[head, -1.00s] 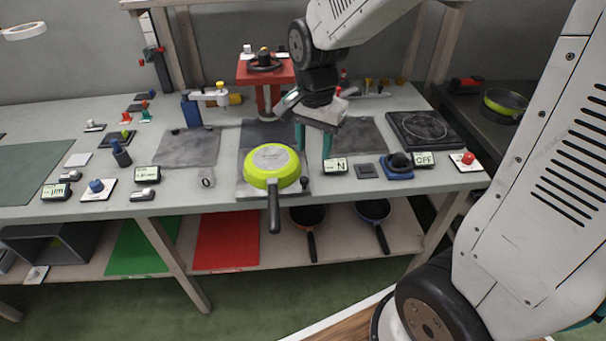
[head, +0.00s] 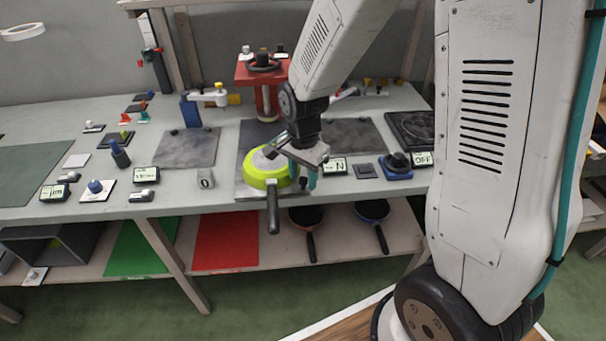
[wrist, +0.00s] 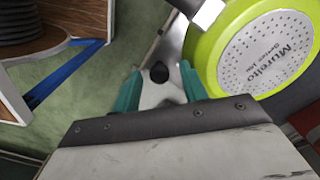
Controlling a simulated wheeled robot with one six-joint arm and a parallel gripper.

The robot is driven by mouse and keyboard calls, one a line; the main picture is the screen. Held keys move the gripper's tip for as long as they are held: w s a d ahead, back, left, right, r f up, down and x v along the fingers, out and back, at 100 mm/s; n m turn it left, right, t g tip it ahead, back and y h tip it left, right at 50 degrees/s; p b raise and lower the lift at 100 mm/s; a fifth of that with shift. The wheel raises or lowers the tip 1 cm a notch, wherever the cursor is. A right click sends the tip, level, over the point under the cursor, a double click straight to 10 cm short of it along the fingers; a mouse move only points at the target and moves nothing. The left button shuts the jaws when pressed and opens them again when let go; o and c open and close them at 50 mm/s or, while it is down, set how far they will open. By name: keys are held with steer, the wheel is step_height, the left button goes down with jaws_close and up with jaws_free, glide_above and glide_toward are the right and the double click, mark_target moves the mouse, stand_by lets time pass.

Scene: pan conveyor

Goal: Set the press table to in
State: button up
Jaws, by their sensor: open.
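The press table (head: 244,191) is a grey plate at the front of the bench, in front of the red press (head: 266,98). An upside-down lime-green pan (head: 258,170) lies on it, handle toward me; it also shows in the wrist view (wrist: 258,45). A small black knob (wrist: 158,72) stands at the plate's front right corner. My gripper (head: 303,181) is open and low over that corner, right of the pan. In the wrist view its teal fingers (wrist: 160,88) stand either side of the knob, with gaps. The head view mostly hides the knob.
A small block marked 0 (head: 206,180) is to the left. Pans (head: 306,215) sit on the lower shelf. The floor in front is clear.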

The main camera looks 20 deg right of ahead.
steer(key=shift+c, duration=0.2)
jaws_close()
steer(key=w+d, duration=0.1)
steer(key=w, duration=0.2)
steer(key=w+d, duration=0.1)
steer(key=w, duration=0.3)
steer(key=w+d, duration=0.1)
steer(key=w, duration=0.3)
steer(key=shift+d, duration=0.3)
steer(key=shift+o, duration=0.2)
jaws_free()
step_height(320, 180, up, 8)
steer(key=shift+f, duration=0.1)
